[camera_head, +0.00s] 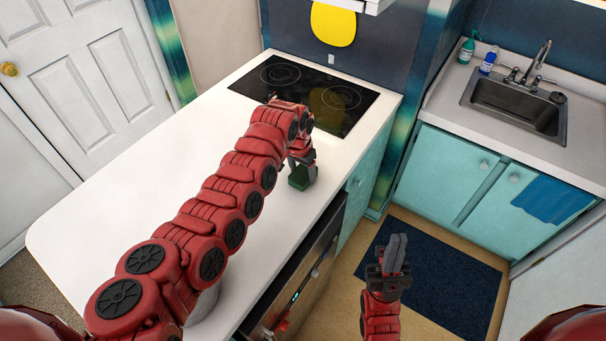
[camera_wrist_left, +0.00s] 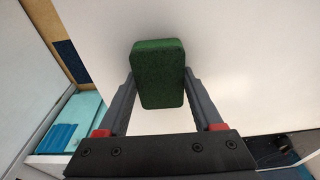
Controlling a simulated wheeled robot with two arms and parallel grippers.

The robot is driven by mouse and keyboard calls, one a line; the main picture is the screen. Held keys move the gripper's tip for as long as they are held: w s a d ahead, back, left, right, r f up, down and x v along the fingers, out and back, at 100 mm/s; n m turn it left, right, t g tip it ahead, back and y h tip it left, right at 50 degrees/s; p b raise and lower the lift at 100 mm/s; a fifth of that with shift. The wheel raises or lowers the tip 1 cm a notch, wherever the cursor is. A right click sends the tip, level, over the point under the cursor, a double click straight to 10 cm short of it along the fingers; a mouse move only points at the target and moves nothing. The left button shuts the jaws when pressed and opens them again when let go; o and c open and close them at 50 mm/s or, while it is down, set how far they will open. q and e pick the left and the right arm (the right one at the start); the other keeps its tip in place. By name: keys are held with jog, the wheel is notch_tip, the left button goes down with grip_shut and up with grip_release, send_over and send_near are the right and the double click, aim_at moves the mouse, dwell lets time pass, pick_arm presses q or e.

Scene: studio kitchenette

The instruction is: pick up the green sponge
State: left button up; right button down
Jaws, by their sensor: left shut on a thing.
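The green sponge (camera_head: 299,182) is by the right edge of the white counter, below the end of my left arm. My left gripper (camera_head: 301,168) is shut on it. In the left wrist view the sponge (camera_wrist_left: 158,75) sits between the two grey fingers of my left gripper (camera_wrist_left: 158,88), with one finger against each side. I cannot tell whether the sponge touches the counter or is just above it. My right gripper (camera_head: 396,252) is empty above the floor, its two fingers together and pointing up in the picture.
The white counter (camera_head: 130,190) is mostly clear left of my arm. A black cooktop (camera_head: 300,88) is at its far end. A pale rounded thing (camera_head: 205,303) is partly hidden behind my left arm. A sink (camera_head: 515,105) with two bottles beside it is at right, above a dark rug (camera_head: 450,280).

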pick_arm(q)
jog(key=shift+r, duration=0.1)
jog(key=shift+w+r+b, duration=0.1)
jog(key=shift+r+b, duration=0.5)
jog(key=shift+b, duration=0.1)
jog(key=shift+r+b, duration=0.6)
jog(key=s, duration=0.1)
jog(key=s+b, duration=0.1)
jog(key=s, duration=0.1)
jog(key=s+r, duration=0.1)
jog(key=s, duration=0.1)
jog(key=shift+d+b, duration=0.15)
jog(key=shift+b, duration=0.25)
jog(key=s+p, duration=0.1)
jog(key=s+r+p, duration=0.1)
jog(key=p, duration=0.1)
jog(key=shift+s+d, duration=0.2)
jog(key=shift+s, duration=0.05)
jog(key=s+p, duration=0.2)
jog(key=s, duration=0.4)
jog(key=shift+s+r+p, duration=0.15)
jog(key=shift+p, duration=0.15)
jog(key=shift+s, duration=1.2)
